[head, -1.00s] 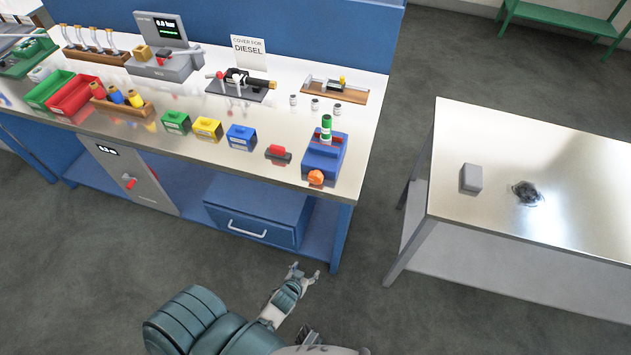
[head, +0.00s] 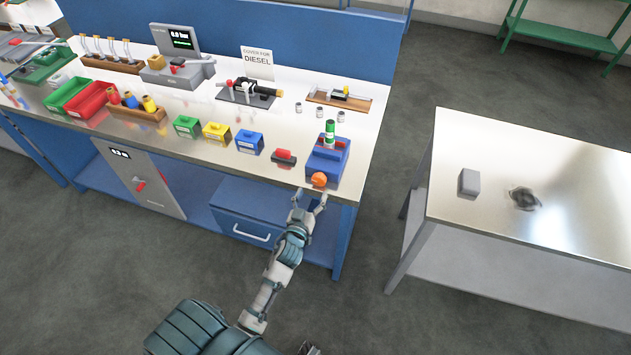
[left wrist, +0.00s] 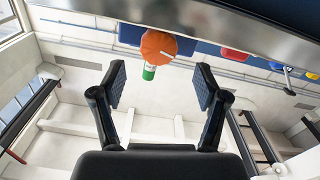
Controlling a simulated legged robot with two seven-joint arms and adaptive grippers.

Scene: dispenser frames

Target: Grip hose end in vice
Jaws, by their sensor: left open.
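The blue vice (head: 323,172) stands at the front right corner of the bench, with a round orange knob (head: 319,180) on its front. The green hose end with a white band (head: 330,134) stands upright at the top of the vice; whether the jaws press on it I cannot tell. My left gripper (head: 311,195) is open and empty, just in front of and below the knob. In the left wrist view, the open fingers (left wrist: 160,78) frame the orange knob (left wrist: 157,45) beyond their tips, apart from it. The green end (left wrist: 148,72) shows behind the knob. My right gripper is not clearly seen.
The bench front edge (head: 270,176) is close to the left gripper. A red-topped block (head: 284,156) and a blue box (head: 249,142) sit left of the vice. A drawer (head: 245,223) is below. A separate metal table (head: 500,155) stands to the right across open floor.

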